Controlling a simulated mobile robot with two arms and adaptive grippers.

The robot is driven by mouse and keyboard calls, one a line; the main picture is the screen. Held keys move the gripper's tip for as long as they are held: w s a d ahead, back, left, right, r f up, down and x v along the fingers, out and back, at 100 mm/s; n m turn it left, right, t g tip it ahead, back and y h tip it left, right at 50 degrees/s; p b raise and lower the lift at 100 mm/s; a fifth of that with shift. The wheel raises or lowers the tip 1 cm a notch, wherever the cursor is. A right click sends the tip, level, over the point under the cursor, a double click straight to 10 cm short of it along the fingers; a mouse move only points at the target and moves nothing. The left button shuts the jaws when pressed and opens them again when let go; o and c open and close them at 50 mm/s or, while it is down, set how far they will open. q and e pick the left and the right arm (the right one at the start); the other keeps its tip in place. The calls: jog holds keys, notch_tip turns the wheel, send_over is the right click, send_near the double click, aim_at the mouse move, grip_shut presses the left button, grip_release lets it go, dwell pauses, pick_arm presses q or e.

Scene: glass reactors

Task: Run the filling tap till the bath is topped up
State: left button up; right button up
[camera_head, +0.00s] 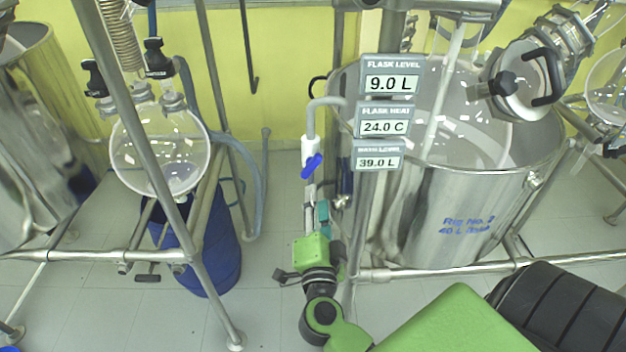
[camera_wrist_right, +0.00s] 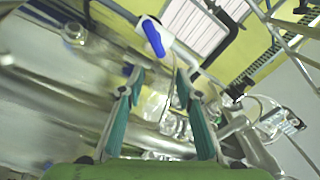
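The filling tap has a white body (camera_head: 309,150) and a blue lever (camera_head: 312,166). It hangs from a grey curved pipe (camera_head: 325,103) at the left rim of the steel bath (camera_head: 440,205). The lever sits at a slant. The bath level sign (camera_head: 378,162) reads 39.0 L. My right gripper (camera_head: 316,200) is just below the tap. In the right wrist view its teal fingers (camera_wrist_right: 159,78) are apart with nothing held between them. The blue lever (camera_wrist_right: 154,38) shows beyond the fingertips, apart from them. My left gripper is not in view.
A flask level sign (camera_head: 391,84) reads 9.0 L and a flask heat sign (camera_head: 382,127) reads 24.0 C. A steel post (camera_head: 362,225) and rail (camera_head: 440,269) stand close right of my gripper. A glass flask (camera_head: 160,150) and blue drum (camera_head: 215,250) are at left.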

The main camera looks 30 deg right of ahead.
aim_at(313, 168)
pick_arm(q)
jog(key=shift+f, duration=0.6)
pick_arm(e)
jog(key=w+d+n, duration=0.2)
jog(key=w, duration=0.1)
jog(key=w+d+n, duration=0.2)
jog(key=w, duration=0.2)
jog(key=w+d+f+n, duration=0.1)
jog(key=w+d+n, duration=0.1)
jog(key=w, duration=0.2)
jog(key=shift+w+d+y, duration=0.1)
jog(key=shift+d+y, duration=0.05)
jog(key=shift+y, duration=0.25)
grip_shut()
